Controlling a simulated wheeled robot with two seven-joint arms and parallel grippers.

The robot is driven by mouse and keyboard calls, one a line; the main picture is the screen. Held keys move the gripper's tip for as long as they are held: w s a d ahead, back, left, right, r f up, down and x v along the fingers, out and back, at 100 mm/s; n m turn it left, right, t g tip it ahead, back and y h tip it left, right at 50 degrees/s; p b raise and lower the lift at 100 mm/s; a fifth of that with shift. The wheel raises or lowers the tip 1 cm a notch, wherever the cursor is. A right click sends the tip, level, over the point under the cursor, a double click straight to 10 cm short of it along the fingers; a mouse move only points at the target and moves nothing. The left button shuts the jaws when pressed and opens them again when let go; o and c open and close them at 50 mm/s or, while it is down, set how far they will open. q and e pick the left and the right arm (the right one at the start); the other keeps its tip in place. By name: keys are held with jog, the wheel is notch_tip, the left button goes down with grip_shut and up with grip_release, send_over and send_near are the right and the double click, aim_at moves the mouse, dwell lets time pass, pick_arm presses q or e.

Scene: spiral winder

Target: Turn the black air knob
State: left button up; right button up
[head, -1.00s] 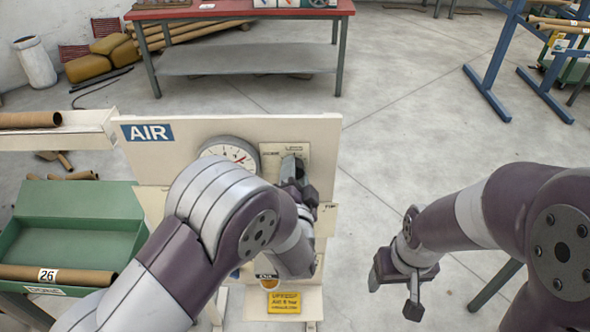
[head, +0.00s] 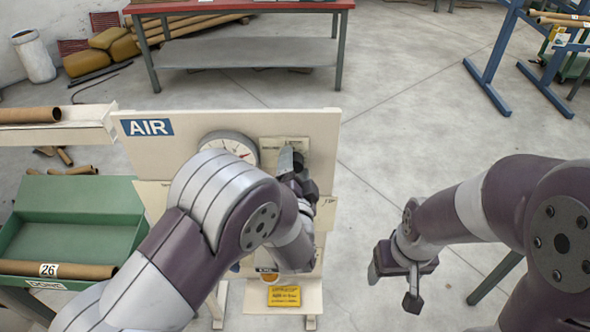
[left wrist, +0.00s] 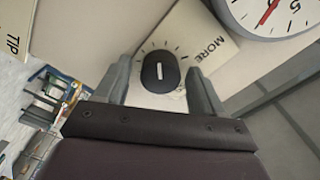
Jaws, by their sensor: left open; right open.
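The black air knob (left wrist: 160,70) shows in the left wrist view as a dark round knob with a white mark, on a pale dial plate (left wrist: 192,40) lettered MORE. My left gripper (left wrist: 162,88) is open, with one finger on each side of the knob. I cannot tell whether the fingers touch it. In the head view my left gripper (head: 300,172) is at the upper right of the AIR panel (head: 180,165) and hides most of the knob. The gauge (head: 229,148) is left of it. My right gripper (head: 398,275) is open and empty, right of the panel.
A green box (head: 75,222) and a cardboard tube (head: 60,270) numbered 26 are at the left. A red-topped table (head: 240,6) stands behind the panel.

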pick_arm(q)
jog(key=s+b, duration=0.2)
jog(key=s, duration=1)
jog(key=shift+s, duration=0.35)
jog(key=s+d+f+n+g+h, duration=0.2)
jog(key=s+f+g, duration=0.2)
jog(key=f+g, duration=0.2)
jog(key=s+d+f+n+g+h, duration=0.1)
jog(key=s+f+n+g, duration=0.15)
jog(key=f+g, duration=0.4)
jog(key=s+a+r+n+g+y, duration=0.1)
jog(key=a+r+n+g, duration=0.1)
jog(key=a, duration=0.8)
jog(key=s+a+r+n+g+y, duration=0.1)
jog(key=a+n, duration=0.4)
jog(key=a, duration=0.6)
jog(key=shift+s+a+r+g+y, duration=0.15)
jog(key=shift+r+g+y, duration=0.4)
jog(key=shift+r, duration=0.1)
